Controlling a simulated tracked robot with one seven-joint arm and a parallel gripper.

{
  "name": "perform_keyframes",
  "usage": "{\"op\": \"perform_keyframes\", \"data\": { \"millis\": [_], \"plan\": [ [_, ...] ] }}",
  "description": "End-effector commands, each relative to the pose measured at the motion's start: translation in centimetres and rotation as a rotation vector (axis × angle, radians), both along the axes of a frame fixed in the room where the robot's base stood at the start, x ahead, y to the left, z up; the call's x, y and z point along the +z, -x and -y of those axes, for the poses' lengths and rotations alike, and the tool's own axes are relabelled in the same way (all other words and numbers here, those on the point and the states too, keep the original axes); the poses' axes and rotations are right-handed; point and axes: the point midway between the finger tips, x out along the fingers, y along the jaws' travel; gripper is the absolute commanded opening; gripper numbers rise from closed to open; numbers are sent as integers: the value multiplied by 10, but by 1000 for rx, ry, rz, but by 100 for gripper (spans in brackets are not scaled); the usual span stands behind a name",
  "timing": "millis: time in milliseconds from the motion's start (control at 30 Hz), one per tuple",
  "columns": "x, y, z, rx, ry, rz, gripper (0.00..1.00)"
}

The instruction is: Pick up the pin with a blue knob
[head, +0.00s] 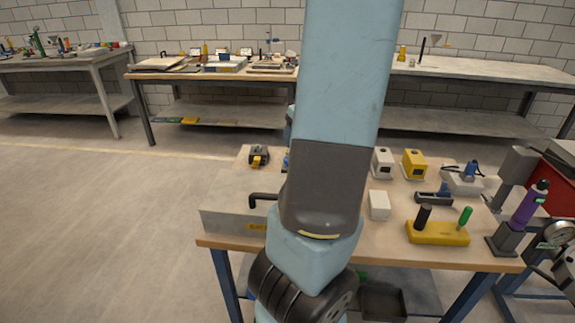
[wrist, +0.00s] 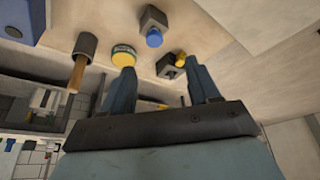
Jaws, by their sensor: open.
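In the wrist view, a blue knob (wrist: 154,38) stands out from a dark grey block (wrist: 152,18), and the pin's shank is hidden. In the head view, a small bit of blue (head: 286,161) shows at the left edge of my arm; it may be the same knob, mostly covered. My gripper (wrist: 162,80) is open, with nothing between its two fingers. In the wrist view the blue knob lies beyond the fingertips, between their lines and apart from them. My gripper is hidden behind my arm in the head view.
Near the knob are a similar block with a yellow knob (wrist: 180,59), a round yellow-sided piece (wrist: 123,54) and a grey cup with a wooden handle (wrist: 79,64). A grey box with a black handle (head: 228,205) and a yellow holder (head: 438,234) stand on the table.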

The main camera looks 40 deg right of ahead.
Motion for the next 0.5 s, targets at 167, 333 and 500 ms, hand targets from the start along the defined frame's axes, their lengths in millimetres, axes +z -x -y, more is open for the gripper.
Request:
{"op": "perform_keyframes", "data": {
  "millis": [167, 333, 500],
  "plan": [
    [-5, 4, 12, -7, -6, 15, 61],
    [-19, -2, 13, -4, -8, 15, 61],
    [-39, -11, 12, -3, -9, 16, 61]
  ]
}}
